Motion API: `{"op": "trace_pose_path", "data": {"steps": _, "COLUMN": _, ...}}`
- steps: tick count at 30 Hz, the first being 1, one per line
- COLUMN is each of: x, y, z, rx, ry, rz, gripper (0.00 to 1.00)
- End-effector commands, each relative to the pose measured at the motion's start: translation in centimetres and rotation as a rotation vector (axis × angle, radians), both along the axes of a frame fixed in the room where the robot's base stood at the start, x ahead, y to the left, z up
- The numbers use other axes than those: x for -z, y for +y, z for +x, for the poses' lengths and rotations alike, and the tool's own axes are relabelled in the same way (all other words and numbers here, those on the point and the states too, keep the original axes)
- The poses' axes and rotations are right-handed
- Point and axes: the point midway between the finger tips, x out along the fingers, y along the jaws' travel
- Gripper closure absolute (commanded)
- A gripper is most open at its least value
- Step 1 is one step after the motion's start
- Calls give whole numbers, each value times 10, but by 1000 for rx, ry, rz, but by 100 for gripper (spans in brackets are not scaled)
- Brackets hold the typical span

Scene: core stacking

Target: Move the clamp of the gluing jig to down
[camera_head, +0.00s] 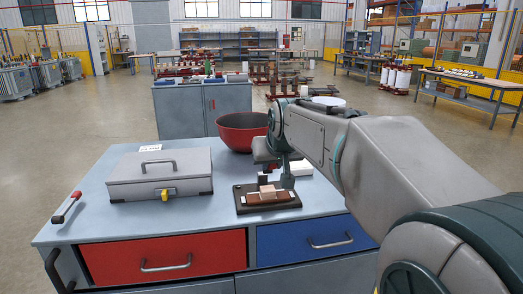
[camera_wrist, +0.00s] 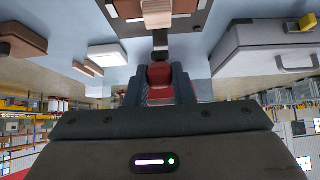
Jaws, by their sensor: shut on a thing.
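The gluing jig (camera_head: 285,203) is a dark flat base near the front of the grey-blue worktable, with light and brown wooden blocks (camera_head: 267,194) on it. It also shows at the top of the wrist view (camera_wrist: 195,22). The clamp (camera_wrist: 160,40) shows there as a dark lever arm with a red grip (camera_wrist: 160,75). My gripper (camera_wrist: 159,82) is shut on this red grip, one finger on each side. In the head view my gripper (camera_head: 284,172) is just above and behind the jig. It hides much of the clamp, so its exact tilt is hard to tell.
A grey metal case (camera_head: 160,172) with a yellow latch stands left of the jig. A red bowl (camera_head: 240,130) stands behind. A white block (camera_head: 301,168) lies right of my gripper. A red-handled tool (camera_head: 67,207) is at the left edge. The tabletop between case and jig is clear.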

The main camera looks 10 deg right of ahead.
Motion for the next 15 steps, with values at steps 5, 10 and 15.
{"op": "trace_pose_path", "data": {"steps": 5, "x": 10, "y": 0, "z": -6, "rx": 0, "ry": 7, "rz": 0, "gripper": 100}}
{"op": "trace_pose_path", "data": {"steps": 10, "x": 9, "y": 0, "z": -6, "rx": 0, "ry": 6, "rz": 0, "gripper": 100}}
{"op": "trace_pose_path", "data": {"steps": 15, "x": 10, "y": 0, "z": -7, "rx": 0, "ry": 6, "rz": 0, "gripper": 100}}
